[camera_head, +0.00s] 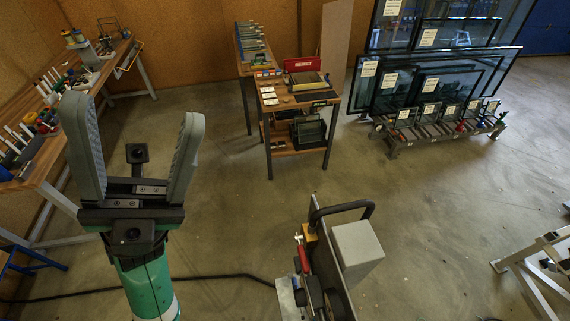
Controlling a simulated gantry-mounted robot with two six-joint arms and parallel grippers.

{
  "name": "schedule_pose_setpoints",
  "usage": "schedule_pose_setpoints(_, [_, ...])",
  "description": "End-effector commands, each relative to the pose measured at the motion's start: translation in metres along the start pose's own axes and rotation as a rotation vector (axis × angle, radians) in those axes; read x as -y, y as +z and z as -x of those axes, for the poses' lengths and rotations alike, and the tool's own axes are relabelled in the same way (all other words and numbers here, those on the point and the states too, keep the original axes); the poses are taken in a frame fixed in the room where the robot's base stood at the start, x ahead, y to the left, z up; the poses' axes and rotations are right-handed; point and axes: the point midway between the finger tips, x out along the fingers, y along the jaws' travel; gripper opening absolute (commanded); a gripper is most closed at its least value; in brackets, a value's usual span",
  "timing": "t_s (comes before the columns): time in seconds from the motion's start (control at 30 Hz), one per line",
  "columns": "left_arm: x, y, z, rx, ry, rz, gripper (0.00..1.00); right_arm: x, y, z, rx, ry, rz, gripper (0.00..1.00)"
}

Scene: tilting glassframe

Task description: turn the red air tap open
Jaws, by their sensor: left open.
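My left gripper (134,107) is open and empty in the head view, its two grey fingers pointing up the picture and wide apart. A small red part (303,256), which looks like a tap or lever, sits on the left side of a grey and black device (357,246) at the bottom centre. I cannot tell for sure that it is the red air tap, nor how it is turned. The left gripper is to its left and apart from it. My right gripper is not in view.
A black curved handle (343,208) tops the device. A black cable (210,276) runs to it across the floor. A wooden workbench (55,165) with tools stands left, a small table (298,97) at the back centre, and glass panes (445,80) on a rack at the back right.

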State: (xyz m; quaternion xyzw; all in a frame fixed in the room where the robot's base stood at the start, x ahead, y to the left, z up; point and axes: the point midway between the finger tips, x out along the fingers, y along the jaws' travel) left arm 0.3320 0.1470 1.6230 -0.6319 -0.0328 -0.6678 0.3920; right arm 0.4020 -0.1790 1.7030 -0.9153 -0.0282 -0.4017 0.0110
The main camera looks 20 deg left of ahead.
Motion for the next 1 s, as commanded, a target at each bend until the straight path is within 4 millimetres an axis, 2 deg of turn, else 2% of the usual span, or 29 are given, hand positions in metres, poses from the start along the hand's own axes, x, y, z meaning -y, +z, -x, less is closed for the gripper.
schedule_pose_setpoints(0.03, [-0.048, -0.002, 0.050, -0.011, 0.166, -0.030, 0.55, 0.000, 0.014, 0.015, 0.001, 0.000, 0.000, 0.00])
schedule_pose_setpoints(0.07, [-0.073, -0.004, 0.077, -0.021, 0.272, -0.040, 0.55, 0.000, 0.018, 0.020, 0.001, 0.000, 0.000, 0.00])
schedule_pose_setpoints(0.1, [-0.104, -0.006, 0.115, -0.027, 0.407, -0.037, 0.55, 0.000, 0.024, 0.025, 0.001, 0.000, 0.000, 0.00])
schedule_pose_setpoints(0.17, [-0.143, -0.009, 0.175, -0.014, 0.591, -0.010, 0.55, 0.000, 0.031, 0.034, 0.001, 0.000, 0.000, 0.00])
schedule_pose_setpoints(0.2, [-0.163, -0.013, 0.215, 0.005, 0.699, 0.018, 0.55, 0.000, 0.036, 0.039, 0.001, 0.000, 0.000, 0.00])
schedule_pose_setpoints(0.3, [-0.196, -0.024, 0.302, 0.064, 0.905, 0.102, 0.55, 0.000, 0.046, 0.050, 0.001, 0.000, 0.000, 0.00])
schedule_pose_setpoints(0.4, [-0.210, -0.037, 0.359, 0.115, 1.026, 0.174, 0.55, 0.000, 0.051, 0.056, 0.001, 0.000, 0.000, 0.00])
schedule_pose_setpoints(0.5, [-0.215, -0.044, 0.384, 0.140, 1.080, 0.212, 0.55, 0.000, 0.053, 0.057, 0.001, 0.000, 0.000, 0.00])
schedule_pose_setpoints(0.57, [-0.216, -0.046, 0.387, 0.143, 1.091, 0.219, 0.55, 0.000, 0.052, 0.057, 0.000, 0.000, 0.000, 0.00])
schedule_pose_setpoints(0.77, [-0.224, -0.045, 0.381, 0.139, 1.089, 0.219, 0.55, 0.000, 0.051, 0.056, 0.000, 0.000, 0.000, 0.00])
schedule_pose_setpoints(1.0, [-0.266, -0.046, 0.358, 0.133, 1.087, 0.220, 0.55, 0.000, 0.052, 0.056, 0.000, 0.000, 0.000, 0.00])
